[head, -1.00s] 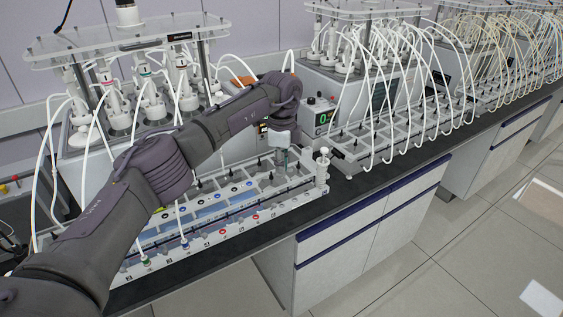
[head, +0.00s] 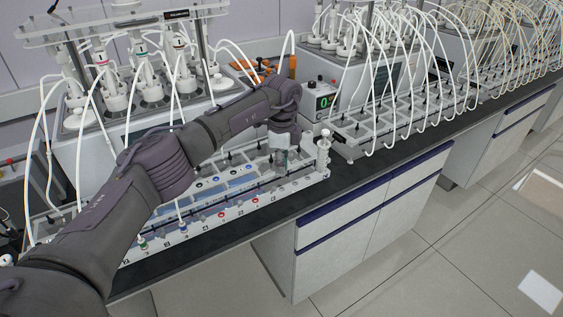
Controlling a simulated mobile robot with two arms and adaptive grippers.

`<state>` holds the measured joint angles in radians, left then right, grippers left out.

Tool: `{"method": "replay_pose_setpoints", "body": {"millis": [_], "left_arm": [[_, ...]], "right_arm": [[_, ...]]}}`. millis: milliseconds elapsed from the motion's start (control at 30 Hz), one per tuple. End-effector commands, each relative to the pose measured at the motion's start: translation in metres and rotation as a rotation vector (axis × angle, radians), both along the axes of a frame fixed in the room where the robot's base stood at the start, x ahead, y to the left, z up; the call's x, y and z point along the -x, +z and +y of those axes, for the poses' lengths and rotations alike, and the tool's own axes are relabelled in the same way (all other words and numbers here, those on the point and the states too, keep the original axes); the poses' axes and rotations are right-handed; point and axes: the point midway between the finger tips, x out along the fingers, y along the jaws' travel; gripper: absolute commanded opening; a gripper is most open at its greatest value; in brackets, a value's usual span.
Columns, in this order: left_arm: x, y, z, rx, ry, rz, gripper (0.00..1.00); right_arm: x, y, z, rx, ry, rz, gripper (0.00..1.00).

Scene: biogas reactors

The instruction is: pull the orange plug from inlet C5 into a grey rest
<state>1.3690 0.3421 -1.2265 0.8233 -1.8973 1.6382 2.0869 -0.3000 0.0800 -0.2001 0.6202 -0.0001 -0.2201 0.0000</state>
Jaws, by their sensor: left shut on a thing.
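My left gripper (head: 281,168) points down at the right end of the long white rack (head: 228,212). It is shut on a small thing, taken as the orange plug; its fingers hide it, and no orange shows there. The rack has a row of inlets with blue and red rings, and a few white tubes end in it at the left. The inlet labels are too small to read, so I cannot pick out C5. I cannot make out a grey rest for certain. My right gripper is not in view.
A white post (head: 323,158) stands at the rack's right end. A reactor (head: 105,150) with white tubes is behind my arm. A small display box (head: 320,101) stands behind the rack. Another rack (head: 385,125) with many arching tubes lies to the right. The black bench edge is in front.

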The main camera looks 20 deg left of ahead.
Motion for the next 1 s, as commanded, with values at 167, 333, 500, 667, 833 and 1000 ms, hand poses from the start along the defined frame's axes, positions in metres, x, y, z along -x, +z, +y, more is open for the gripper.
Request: {"method": "replay_pose_setpoints", "body": {"millis": [167, 333, 500, 667, 833, 1000], "left_arm": [[0.0, -0.013, 0.0, 0.0, 0.0, 0.0, 0.01], [0.0, -0.023, 0.0, -0.001, -0.001, 0.001, 0.01], [0.0, -0.033, 0.0, -0.001, -0.001, 0.001, 0.01], [0.0, -0.037, 0.0, 0.0, -0.001, 0.0, 0.01], [0.0, -0.037, 0.0, 0.0, -0.001, 0.0, 0.01], [0.0, -0.037, 0.0, 0.0, -0.001, 0.0, 0.01]], "right_arm": [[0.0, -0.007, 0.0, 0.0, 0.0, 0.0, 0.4], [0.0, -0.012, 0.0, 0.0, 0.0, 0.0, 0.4], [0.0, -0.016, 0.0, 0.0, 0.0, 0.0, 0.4], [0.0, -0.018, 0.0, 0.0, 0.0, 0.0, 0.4], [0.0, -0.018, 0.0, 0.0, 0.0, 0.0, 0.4], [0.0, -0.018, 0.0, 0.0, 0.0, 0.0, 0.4]]}}
